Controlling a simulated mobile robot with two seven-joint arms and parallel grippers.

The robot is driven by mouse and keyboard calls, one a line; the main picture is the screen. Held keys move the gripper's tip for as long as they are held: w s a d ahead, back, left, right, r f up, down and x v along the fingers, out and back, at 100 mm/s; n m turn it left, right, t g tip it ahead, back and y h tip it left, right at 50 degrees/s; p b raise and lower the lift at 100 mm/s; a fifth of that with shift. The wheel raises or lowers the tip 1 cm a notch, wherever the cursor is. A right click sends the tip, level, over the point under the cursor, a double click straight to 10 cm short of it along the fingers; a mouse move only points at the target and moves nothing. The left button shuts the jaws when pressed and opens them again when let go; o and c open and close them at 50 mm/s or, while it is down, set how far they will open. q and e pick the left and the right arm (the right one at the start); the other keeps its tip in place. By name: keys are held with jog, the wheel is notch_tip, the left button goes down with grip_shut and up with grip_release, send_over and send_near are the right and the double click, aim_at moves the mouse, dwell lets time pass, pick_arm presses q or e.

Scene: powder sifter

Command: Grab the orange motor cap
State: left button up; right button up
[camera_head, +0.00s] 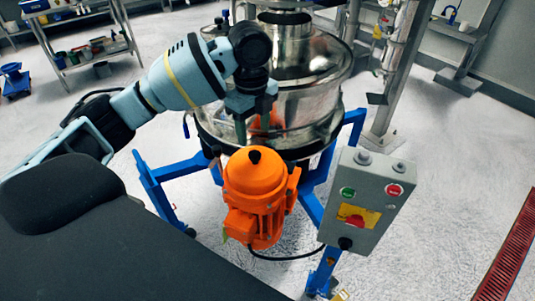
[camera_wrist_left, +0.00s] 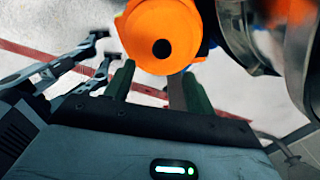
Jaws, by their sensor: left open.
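The orange motor cap (camera_head: 255,171) is the rounded top of an orange motor (camera_head: 262,215), with a black spot at its centre. The motor stands upright at the front of the steel sifter. In the left wrist view the cap (camera_wrist_left: 160,35) fills the top middle, just beyond the fingertips. My left gripper (camera_head: 252,122) is open and empty, above and behind the cap in the head view. Its two green fingers (camera_wrist_left: 158,85) show apart in the wrist view, pointing towards the cap. I cannot tell the exact gap between them and the cap. My right gripper is out of view.
The shiny sifter drum (camera_head: 315,80) stands close behind my gripper. Blue frame legs (camera_head: 165,190) surround the motor. A grey control box (camera_head: 367,200) with buttons stands to its right. A shelf (camera_head: 85,50) is far back left. Open floor lies to the right.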

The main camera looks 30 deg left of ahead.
aim_at(254, 153)
pick_arm(q)
jog(key=shift+w, duration=0.55)
jog(key=shift+s, duration=0.2)
jog(key=shift+s+a+f, duration=0.1)
jog(key=shift+s+f, duration=0.1)
jog(key=shift+f, duration=0.95)
jog(key=shift+w+f, duration=0.15)
notch_tip(254, 153, down, 5)
jog(key=shift+a+r, duration=0.1)
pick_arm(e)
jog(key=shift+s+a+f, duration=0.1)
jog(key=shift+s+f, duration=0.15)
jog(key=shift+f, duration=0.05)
